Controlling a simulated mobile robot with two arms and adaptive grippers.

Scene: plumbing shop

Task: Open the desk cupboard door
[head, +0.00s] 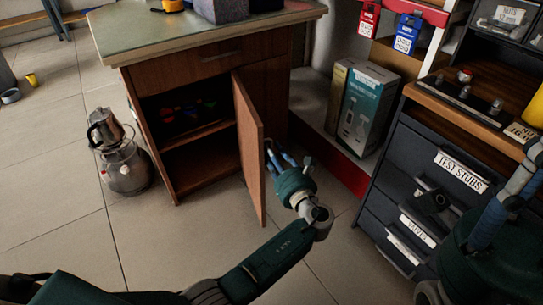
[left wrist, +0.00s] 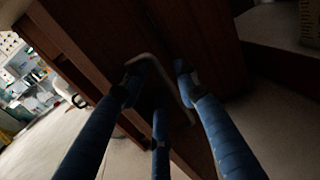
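The desk cupboard door (head: 249,150) is a brown wooden panel. It stands swung out from the desk (head: 150,128), and the dark inside with two levels shows to its left. My left gripper (head: 273,158) is at the door's outer face, on its right side. In the left wrist view, a thin grey bar handle (left wrist: 150,62) on the dark wood runs among the blue fingers (left wrist: 157,95). The fingers look straight and spread, with gaps between them; firm contact with the handle cannot be made out. My right gripper (head: 500,205) is partly in view at the right edge, its fingertips unclear.
A metal pot on a round base (head: 124,165) stands on the floor left of the desk. A dark drawer cabinet (head: 385,215) stands at right, one drawer partly out. Boxes (head: 368,105) sit on a low red-edged shelf. Tiled floor in front of the door is open.

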